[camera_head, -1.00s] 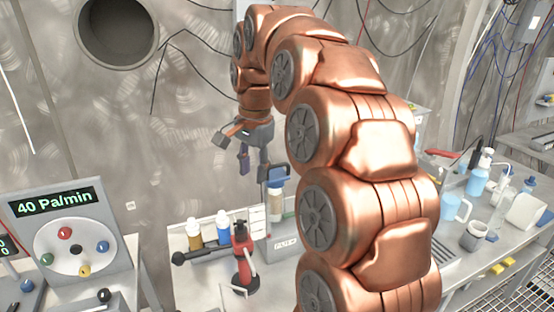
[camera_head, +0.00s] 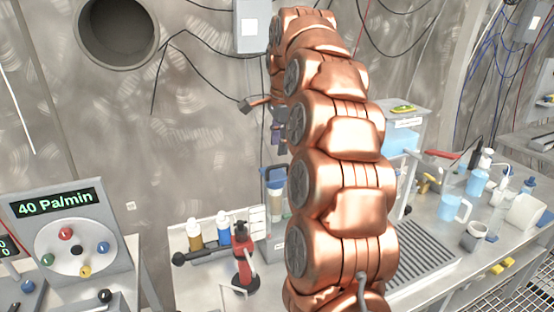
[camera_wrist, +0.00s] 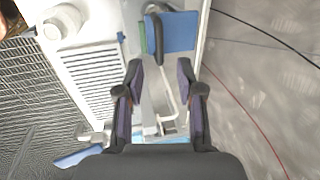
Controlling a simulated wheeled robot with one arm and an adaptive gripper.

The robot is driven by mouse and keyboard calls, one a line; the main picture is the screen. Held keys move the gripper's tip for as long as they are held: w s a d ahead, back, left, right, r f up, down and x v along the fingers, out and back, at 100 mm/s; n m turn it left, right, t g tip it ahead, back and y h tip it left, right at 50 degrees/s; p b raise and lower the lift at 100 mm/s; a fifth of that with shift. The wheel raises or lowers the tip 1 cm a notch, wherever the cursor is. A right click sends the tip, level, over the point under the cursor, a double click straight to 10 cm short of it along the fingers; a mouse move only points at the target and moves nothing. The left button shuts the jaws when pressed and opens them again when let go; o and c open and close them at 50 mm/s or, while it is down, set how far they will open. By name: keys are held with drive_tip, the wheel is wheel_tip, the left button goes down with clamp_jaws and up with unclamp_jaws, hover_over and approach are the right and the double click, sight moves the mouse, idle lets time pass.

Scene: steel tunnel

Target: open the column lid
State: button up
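The column (camera_head: 275,205) stands on the bench left of my arm in the head view, a clear upright tube with a blue top that looks like its lid (camera_head: 274,178). My arm partly hides its right side. In the wrist view, a blue flat part with a dark handle, seemingly the lid (camera_wrist: 180,32), lies ahead of the fingertips at the top. My gripper (camera_head: 268,122) is above the column in the head view, partly hidden by my arm. The wrist view shows my gripper (camera_wrist: 160,72) with its fingers apart, nothing held between them.
Two bottles (camera_head: 208,232) and a red device (camera_head: 242,260) stand left of the column. A blue-filled tank (camera_head: 400,142) stands behind my arm, and a grate (camera_head: 428,265) lies at its right. Cups and bottles crowd the right bench. The wall is close behind.

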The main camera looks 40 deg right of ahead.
sight(277, 166)
drive_tip(key=shift+w+d+f+p, duration=0.1)
drive_tip(key=shift+w+f+p, duration=0.1)
drive_tip(key=shift+f, duration=0.8)
drive_tip(key=shift+w+a+f+p, duration=0.1)
drive_tip(key=shift+w+f+p, duration=0.15)
drive_tip(key=shift+f, duration=0.7)
drive_tip(key=shift+w+d+f+p, duration=0.1)
drive_tip(key=shift+w+f+p, duration=0.1)
drive_tip(key=shift+f, duration=0.8)
drive_tip(key=shift+c, duration=0.4)
clamp_jaws()
